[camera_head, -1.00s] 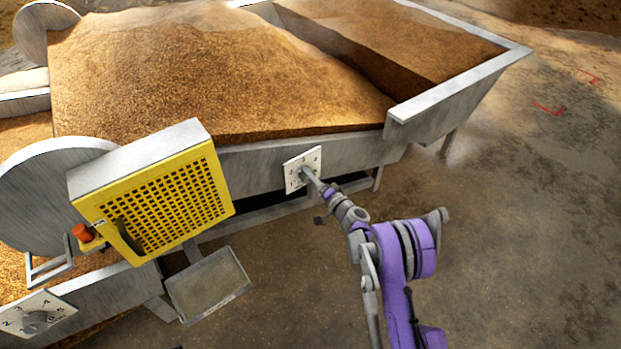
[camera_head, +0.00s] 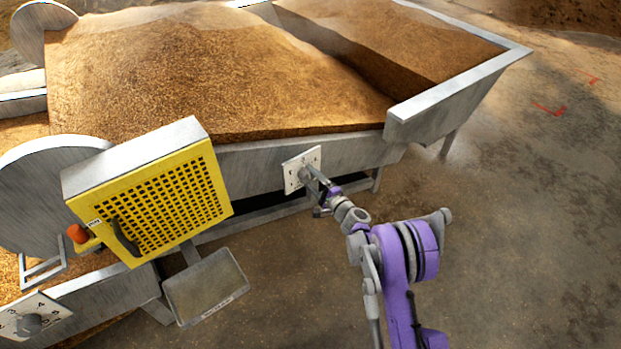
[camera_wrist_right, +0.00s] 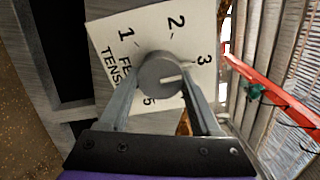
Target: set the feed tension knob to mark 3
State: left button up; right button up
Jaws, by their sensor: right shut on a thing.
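The feed tension knob (camera_wrist_right: 160,72) is a round grey dial on a white plate (camera_wrist_right: 105,52) with numbered marks. The plate also shows on the trough's side in the head view (camera_head: 291,177). My right gripper (camera_wrist_right: 162,82) is shut on the knob, one finger on each side. The knob's white pointer line points right in the wrist view, a little below the mark by the 3. The 1, 2, 3 and 5 show; the 4 is hidden near the right finger. In the head view the right gripper (camera_head: 309,178) is at the plate. My left gripper is not in view.
A yellow mesh guard box (camera_head: 165,205) with an orange-red button (camera_head: 77,233) stands left of the plate. A second knob plate (camera_head: 50,312) is at bottom left. A tray (camera_head: 205,287) hangs below the box. Grain fills the trough (camera_head: 455,95). Floor at right is clear.

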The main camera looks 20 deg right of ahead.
dwell(0.5)
jog(key=o, duration=1.4)
jog(key=shift+c, duration=0.2)
jog(key=p+v, duration=0.1)
jog(key=v, duration=0.9)
jog(key=shift+s+p, duration=0.4)
jog(key=shift+r, duration=0.1)
